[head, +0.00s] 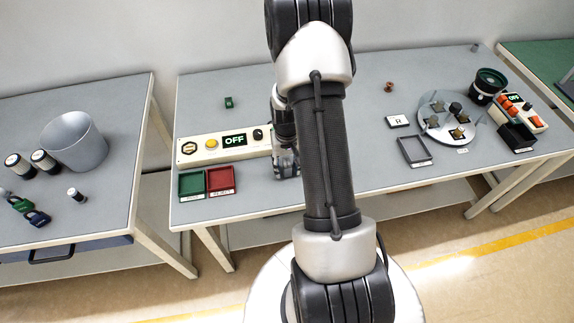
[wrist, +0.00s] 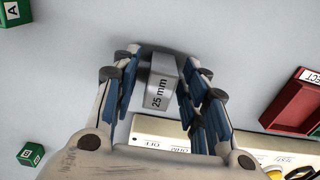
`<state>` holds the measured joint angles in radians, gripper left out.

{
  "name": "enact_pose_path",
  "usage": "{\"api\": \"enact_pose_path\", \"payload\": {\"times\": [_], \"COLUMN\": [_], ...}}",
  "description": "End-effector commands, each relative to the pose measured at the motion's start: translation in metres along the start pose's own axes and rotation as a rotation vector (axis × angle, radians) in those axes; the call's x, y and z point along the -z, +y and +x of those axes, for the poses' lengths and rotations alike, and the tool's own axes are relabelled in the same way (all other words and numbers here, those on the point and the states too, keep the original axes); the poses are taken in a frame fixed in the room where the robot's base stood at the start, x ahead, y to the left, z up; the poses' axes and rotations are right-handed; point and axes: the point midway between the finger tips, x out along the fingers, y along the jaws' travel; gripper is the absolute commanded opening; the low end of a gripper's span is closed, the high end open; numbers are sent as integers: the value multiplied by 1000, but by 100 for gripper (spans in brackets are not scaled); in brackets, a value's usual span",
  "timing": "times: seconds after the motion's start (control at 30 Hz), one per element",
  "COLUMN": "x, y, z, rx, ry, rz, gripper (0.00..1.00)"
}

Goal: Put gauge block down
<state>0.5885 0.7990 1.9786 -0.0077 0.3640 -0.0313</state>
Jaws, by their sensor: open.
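The gauge block (wrist: 161,84) is a grey block marked "25 mm", seen in the wrist view between the fingers of my gripper (wrist: 160,90). The blue-padded fingers stand on both sides of it, and the jaws are open. The block appears to rest on the grey table top (wrist: 95,40), though its underside is hidden. In the head view my gripper (head: 286,165) is low over the middle table, behind my arm, and the block cannot be made out there.
A control box with an OFF display (head: 235,141) stands close to my gripper. Green (head: 192,184) and red (head: 221,180) trays sit at the table's front left. Green cubes (wrist: 17,12) lie nearby.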

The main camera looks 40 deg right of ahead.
Motion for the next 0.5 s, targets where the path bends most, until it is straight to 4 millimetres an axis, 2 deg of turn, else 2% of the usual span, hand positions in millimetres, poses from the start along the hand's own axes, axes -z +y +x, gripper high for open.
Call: {"api": "enact_pose_path", "payload": {"times": [0.17, 0.5], "x": [1, 1], "y": [0, 0], "z": [-13, -85], "rx": [0, 0], "ry": [2, 4], "rz": [0, 0], "gripper": [41, 41]}}
